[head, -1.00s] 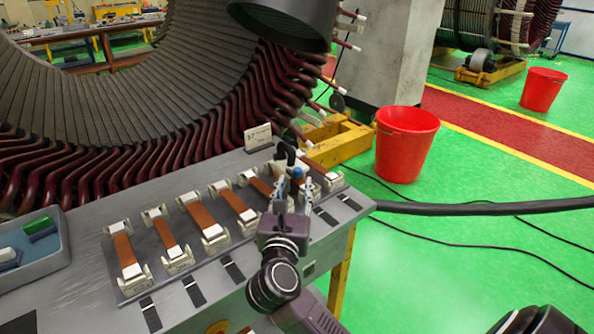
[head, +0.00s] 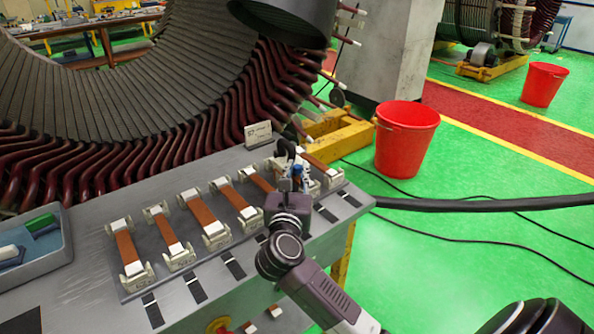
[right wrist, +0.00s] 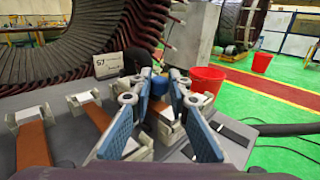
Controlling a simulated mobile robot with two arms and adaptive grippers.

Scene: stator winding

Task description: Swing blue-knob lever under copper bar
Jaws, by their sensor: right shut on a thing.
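The blue knob (head: 297,169) of the lever is at the far right part of the bench, among the copper bars. It also shows between the fingers in the right wrist view (right wrist: 158,84). My right gripper (head: 292,182) is shut on the blue-knob lever from the near side. Its fingers hide most of the lever, so its angle to the bar is unclear. A copper bar (head: 258,180) lies just left of the gripper in white end clamps. Another copper bar (head: 314,161) lies just right and behind. My left gripper is out of view.
More copper bars (head: 204,214) in white clamps line the grey bench (head: 90,280) to the left. A numbered card (head: 258,134) stands behind, close to the large stator (head: 130,90). A blue-grey tray (head: 45,262) sits at left. A red bucket (head: 405,140) stands on the floor.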

